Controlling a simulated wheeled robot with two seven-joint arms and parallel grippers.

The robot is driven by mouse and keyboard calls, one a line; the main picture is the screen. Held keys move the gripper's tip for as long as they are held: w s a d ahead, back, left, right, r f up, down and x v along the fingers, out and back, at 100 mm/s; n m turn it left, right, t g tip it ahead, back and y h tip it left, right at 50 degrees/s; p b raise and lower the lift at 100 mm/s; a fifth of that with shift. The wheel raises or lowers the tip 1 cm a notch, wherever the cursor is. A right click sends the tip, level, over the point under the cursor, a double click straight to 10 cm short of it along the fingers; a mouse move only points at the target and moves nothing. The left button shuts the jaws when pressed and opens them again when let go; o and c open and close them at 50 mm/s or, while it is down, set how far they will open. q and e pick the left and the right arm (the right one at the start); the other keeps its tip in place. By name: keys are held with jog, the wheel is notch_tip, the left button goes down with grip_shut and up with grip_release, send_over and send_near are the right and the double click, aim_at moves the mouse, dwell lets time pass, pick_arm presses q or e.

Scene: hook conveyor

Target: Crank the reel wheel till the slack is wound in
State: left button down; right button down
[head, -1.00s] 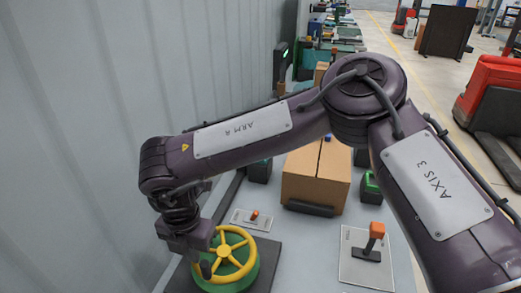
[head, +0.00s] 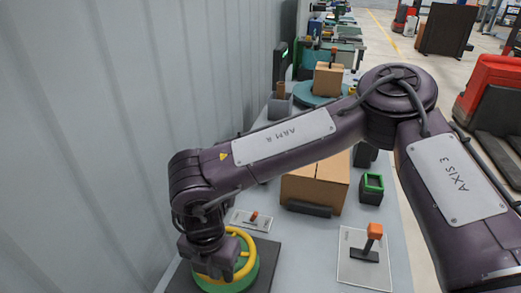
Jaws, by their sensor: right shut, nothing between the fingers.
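The reel wheel (head: 251,255) is a yellow spoked hand wheel on a green round base, standing on a dark plate at the lower left of the head view. My right gripper (head: 215,272) is over the left part of the wheel, pointing down. It is shut with nothing between its fingers. The gripper and wrist hide the wheel's left side, and I cannot tell whether the fingertips touch a spoke or the rim. No slack line can be made out. My left gripper is not in view.
A small plate with an orange toggle (head: 254,216) lies just behind the wheel. An orange-topped lever (head: 374,232) stands on a pale plate to the right. A cardboard box (head: 316,180) and a green-rimmed dark holder (head: 372,188) stand farther back. A grey wall (head: 90,150) closes the left side.

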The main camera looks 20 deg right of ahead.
aim_at(233, 277)
jog(key=shift+d, duration=0.1)
jog(key=shift+s+d, duration=0.25)
jog(key=shift+d, duration=0.65)
jog(key=shift+s+d, duration=0.2)
jog(key=shift+d, duration=0.65)
jog(key=shift+a, duration=0.1)
jog(key=shift+w+d, duration=0.2)
jog(key=shift+d, duration=0.1)
jog(key=shift+w+d+p, duration=0.15)
jog(key=shift+w+d, duration=0.05)
jog(key=shift+d, duration=0.55)
jog(key=shift+w+d+p, duration=0.15)
jog(key=shift+w+d, duration=0.05)
jog(key=shift+d, duration=0.55)
jog(key=shift+a, duration=0.1)
